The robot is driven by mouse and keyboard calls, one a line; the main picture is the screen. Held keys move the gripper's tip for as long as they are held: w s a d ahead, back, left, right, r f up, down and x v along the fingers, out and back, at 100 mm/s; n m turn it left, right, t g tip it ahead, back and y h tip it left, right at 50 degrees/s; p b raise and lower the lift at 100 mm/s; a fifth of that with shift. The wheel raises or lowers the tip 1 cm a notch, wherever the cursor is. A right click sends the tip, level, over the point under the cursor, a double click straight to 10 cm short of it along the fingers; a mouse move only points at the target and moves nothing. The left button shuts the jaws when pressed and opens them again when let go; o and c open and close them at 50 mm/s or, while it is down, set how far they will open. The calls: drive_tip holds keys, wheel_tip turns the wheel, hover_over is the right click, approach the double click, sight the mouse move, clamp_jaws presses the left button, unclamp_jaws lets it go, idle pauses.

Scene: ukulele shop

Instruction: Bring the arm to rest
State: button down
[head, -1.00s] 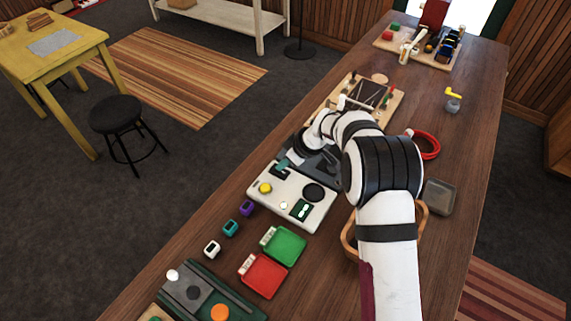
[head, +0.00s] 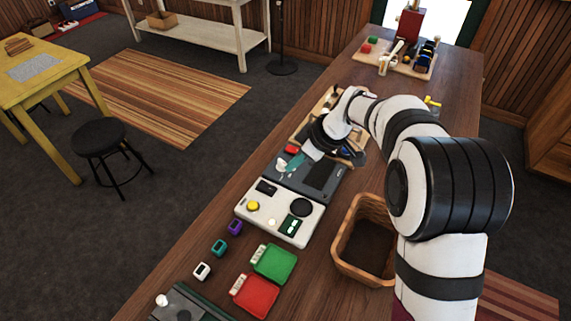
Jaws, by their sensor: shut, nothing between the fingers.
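My white and black arm reaches in from the lower right of the head view and bends over the bench. My gripper (head: 312,151) is at the far end of the arm, above the back edge of a dark grey panel (head: 322,177). It is shut and empty. Its fingertips are small and partly lost against the dark wrist. The arm hides part of the wooden board behind it.
The wooden bench (head: 222,215) carries a pale control panel (head: 279,219), green (head: 275,264) and red (head: 256,295) trays, and several small coloured blocks. A wooden basket (head: 347,222) stands close to my arm. A tool board (head: 395,60) is at the far end.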

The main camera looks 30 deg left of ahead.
idle(0.4)
drive_tip(key=s+d+r+m+h, duration=0.1)
drive_tip(key=s+d+r+m, duration=0.4)
drive_tip(key=d, duration=0.5)
drive_tip(key=s+d+r+m+h, duration=0.1)
drive_tip(key=s+d+r+m, duration=0.3)
drive_tip(key=s+d+m, duration=0.4)
drive_tip(key=s+d+f+m+h, duration=0.2)
drive_tip(key=s+d+f+m, duration=0.1)
drive_tip(key=s+d+m, duration=0.7)
drive_tip(key=s+d, duration=0.1)
drive_tip(key=s, duration=0.3)
drive_tip(key=shift+s+m, duration=0.15)
drive_tip(key=shift+m, duration=0.15)
